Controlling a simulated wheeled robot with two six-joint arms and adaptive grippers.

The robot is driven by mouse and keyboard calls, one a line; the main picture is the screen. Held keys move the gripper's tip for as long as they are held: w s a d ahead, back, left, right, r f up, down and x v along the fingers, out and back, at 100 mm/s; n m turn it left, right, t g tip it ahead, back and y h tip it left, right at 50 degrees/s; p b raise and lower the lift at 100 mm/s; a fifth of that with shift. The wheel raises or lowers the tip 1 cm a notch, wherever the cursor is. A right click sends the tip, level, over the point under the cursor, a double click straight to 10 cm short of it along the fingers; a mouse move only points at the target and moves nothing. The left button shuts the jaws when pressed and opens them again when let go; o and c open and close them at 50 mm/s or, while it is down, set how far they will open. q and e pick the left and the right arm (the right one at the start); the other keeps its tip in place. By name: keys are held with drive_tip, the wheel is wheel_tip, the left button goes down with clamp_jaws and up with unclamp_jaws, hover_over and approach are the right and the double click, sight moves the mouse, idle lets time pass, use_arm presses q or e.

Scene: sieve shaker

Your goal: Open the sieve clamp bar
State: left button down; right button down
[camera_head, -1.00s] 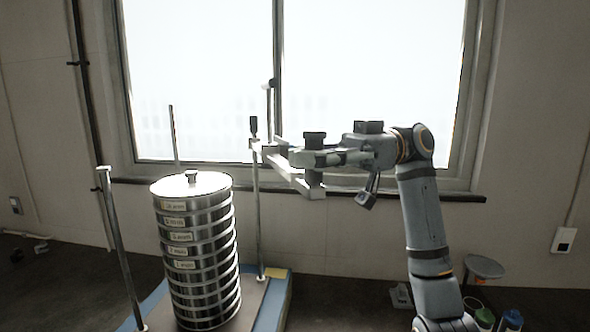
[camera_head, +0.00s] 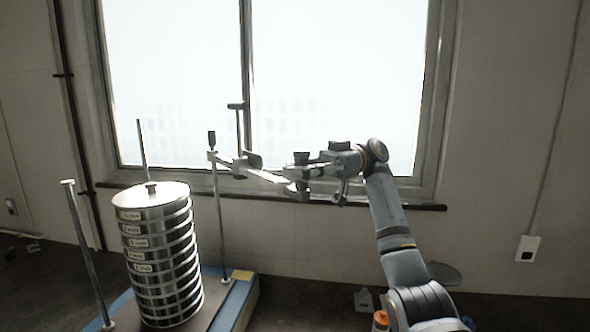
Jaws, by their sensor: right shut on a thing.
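The sieve clamp bar (camera_head: 262,174) is a pale metal bar joined at its left end to the top of the rear right post (camera_head: 217,205). It points right, away from the sieve stack (camera_head: 160,255), whose round lid (camera_head: 170,193) has nothing over it. My right gripper (camera_head: 299,174) is at the free right end of the bar and shut on it. The fingers partly hide that end. An upright handle (camera_head: 238,125) stands on the bar near the post. My left gripper is out of view.
The shaker's blue base (camera_head: 245,300) carries the stack and another post (camera_head: 85,245) at front left. A window with a dark sill (camera_head: 415,206) is behind. An orange-capped bottle (camera_head: 381,319) and a round plate (camera_head: 445,273) are near my right arm.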

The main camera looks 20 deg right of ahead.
drive_tip(key=shift+f, duration=0.15)
drive_tip(key=c, duration=1.1)
unclamp_jaws()
drive_tip(key=shift+c, duration=0.2)
drive_tip(key=shift+r, duration=0.35)
wheel_tip(320, 180, up, 10)
drive_tip(key=shift+f, duration=0.25)
